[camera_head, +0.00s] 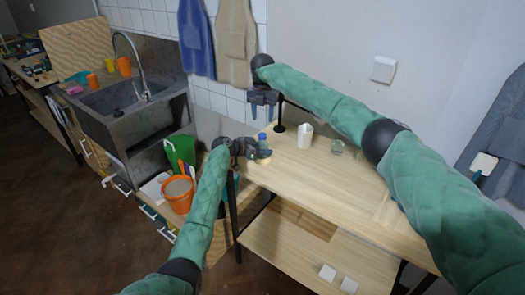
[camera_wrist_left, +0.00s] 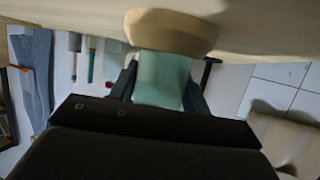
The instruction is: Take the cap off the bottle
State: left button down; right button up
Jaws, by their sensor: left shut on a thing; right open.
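The bottle (camera_head: 264,153) stands on the near left part of the wooden table, with its blue cap (camera_head: 262,137) on top. My left gripper (camera_head: 262,151) is shut on the bottle from the left side, below the cap. In the left wrist view the pale teal bottle body (camera_wrist_left: 162,80) sits between my fingers, with a wider beige part (camera_wrist_left: 170,31) against the table side; the cap is not visible there. My right gripper (camera_head: 262,111) is open and empty, pointing down above the cap and apart from it.
A black stand (camera_head: 279,128) is just right of the bottle. A white cup (camera_head: 305,136) and a small glass (camera_head: 337,147) stand farther right on the table (camera_head: 330,185). An orange bucket (camera_head: 177,194) and a green bin (camera_head: 181,151) are left of the table. Aprons hang behind.

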aim_at(262, 134)
jog(key=shift+s+a+f, duration=0.2)
jog(key=shift+a+f, duration=0.1)
jog(key=shift+f, duration=0.2)
jog(key=shift+a, duration=0.1)
jog(key=m, duration=0.3)
jog(key=shift+w+r+m, duration=0.1)
jog(key=shift+r+m, duration=0.1)
jog(key=shift+m, duration=0.2)
jog(key=m, duration=0.4)
jog(key=shift+w+r, duration=0.1)
jog(key=shift+r, duration=0.1)
jog(key=m, duration=0.5)
jog(key=shift+d+r+m, duration=0.1)
jog(key=shift+d+m, duration=0.15)
jog(key=shift+m, duration=0.05)
jog(key=m, duration=0.4)
jog(key=shift+d+m, duration=0.1)
jog(key=shift+m, duration=0.2)
jog(key=shift+f, duration=4.05)
jog(key=shift+c, duration=0.5)
